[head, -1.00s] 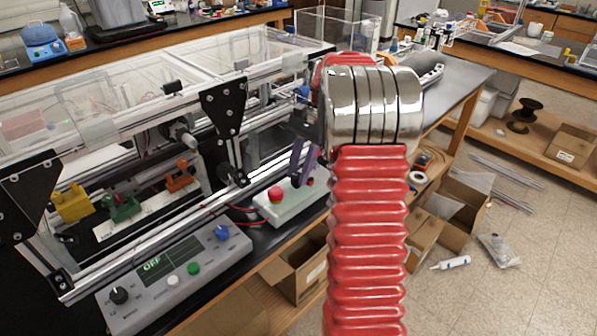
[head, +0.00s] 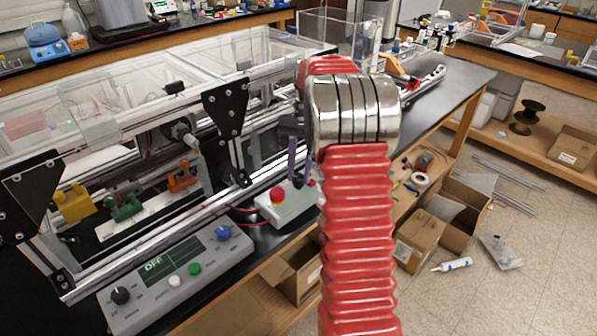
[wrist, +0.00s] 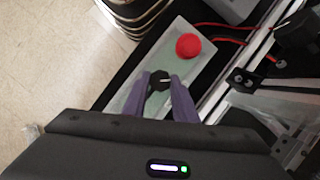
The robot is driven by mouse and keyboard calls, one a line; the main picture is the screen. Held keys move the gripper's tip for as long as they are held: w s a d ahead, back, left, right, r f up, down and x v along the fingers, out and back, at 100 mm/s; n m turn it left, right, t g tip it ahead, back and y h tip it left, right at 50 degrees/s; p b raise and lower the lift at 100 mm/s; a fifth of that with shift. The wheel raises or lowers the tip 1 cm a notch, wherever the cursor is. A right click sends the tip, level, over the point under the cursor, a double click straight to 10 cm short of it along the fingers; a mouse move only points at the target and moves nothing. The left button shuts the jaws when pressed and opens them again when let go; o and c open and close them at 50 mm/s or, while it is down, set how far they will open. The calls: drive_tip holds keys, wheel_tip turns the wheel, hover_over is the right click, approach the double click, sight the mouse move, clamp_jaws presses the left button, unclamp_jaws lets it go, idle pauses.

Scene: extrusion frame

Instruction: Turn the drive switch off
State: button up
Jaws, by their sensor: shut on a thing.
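The drive switch appears to be the black knob (wrist: 158,81) with a pale mark on its top, on a pale control box (head: 290,206). In the wrist view, my gripper (wrist: 158,86) has one purple finger on each side of the knob and is shut on it. The pale mark points roughly to the right there. In the head view, my gripper (head: 294,170) reaches down to the box, and the knob itself cannot be made out. A red button (wrist: 188,45) sits on the same box beside the knob, and it shows in the head view (head: 277,195).
A grey console (head: 180,278) with knobs, buttons and a display that appears to read OFF stands to the left. The aluminium extrusion frame (head: 160,235) runs behind the box. Red cables (wrist: 228,40) leave the box. Cardboard boxes (head: 293,272) stand below the bench.

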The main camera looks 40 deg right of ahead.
sight(299, 174)
drive_tip(key=o, duration=1)
drive_tip(key=shift+o, duration=0.2)
wheel_tip(299, 174, up, 10)
drive_tip(key=shift+w+f, duration=0.1)
idle(0.5)
